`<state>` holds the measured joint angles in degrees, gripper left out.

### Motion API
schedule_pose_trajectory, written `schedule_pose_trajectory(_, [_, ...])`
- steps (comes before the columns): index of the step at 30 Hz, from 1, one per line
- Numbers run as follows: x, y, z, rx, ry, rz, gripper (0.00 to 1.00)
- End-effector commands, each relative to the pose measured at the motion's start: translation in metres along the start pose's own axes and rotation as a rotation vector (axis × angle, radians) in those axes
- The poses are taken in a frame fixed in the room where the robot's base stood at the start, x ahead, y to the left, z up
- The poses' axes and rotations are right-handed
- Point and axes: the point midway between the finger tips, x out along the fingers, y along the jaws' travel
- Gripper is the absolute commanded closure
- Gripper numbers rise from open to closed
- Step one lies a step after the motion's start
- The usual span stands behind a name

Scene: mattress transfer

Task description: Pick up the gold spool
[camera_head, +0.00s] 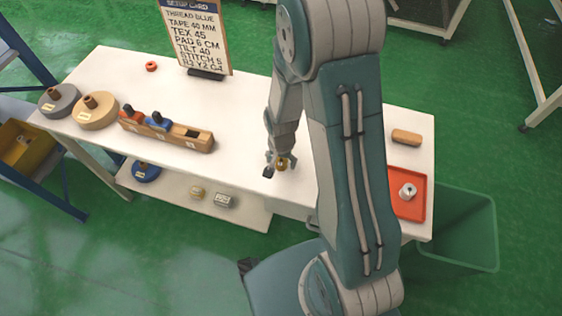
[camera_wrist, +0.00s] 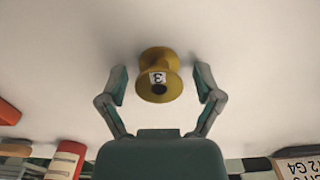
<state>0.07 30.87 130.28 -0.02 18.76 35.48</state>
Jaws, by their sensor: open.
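The gold spool (camera_wrist: 160,76) stands on the white table in the wrist view, with a white label marked 3 and a dark hole in its end. My gripper (camera_wrist: 161,84) is open, with one finger on each side of the spool and a gap between each finger and it. In the head view the gold spool (camera_head: 281,164) shows only partly between the fingers of my gripper (camera_head: 277,169), close to the table's front edge. I cannot tell how high the fingers are above the table.
The white table (camera_head: 235,103) is clear around the spool. A wooden rack (camera_head: 165,130) with red and blue spools stands to the left, and a setup card (camera_head: 195,35) at the back. An orange tray (camera_head: 408,208) with a white spool lies right, beside a green bin (camera_head: 470,230).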

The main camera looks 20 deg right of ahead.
Motion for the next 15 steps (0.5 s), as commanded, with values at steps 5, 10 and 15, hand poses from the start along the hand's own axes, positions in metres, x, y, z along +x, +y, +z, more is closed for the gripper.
schedule_pose_trajectory(5, [-0.0003,0.0,-0.0001,0.0,0.0,0.0,0.66])
schedule_pose_trajectory(10, [-0.0001,-0.0001,-0.0002,0.0,0.0,0.0,0.89])
schedule_pose_trajectory(15, [-0.0001,-0.0002,-0.0003,0.0,0.0,0.0,0.89])
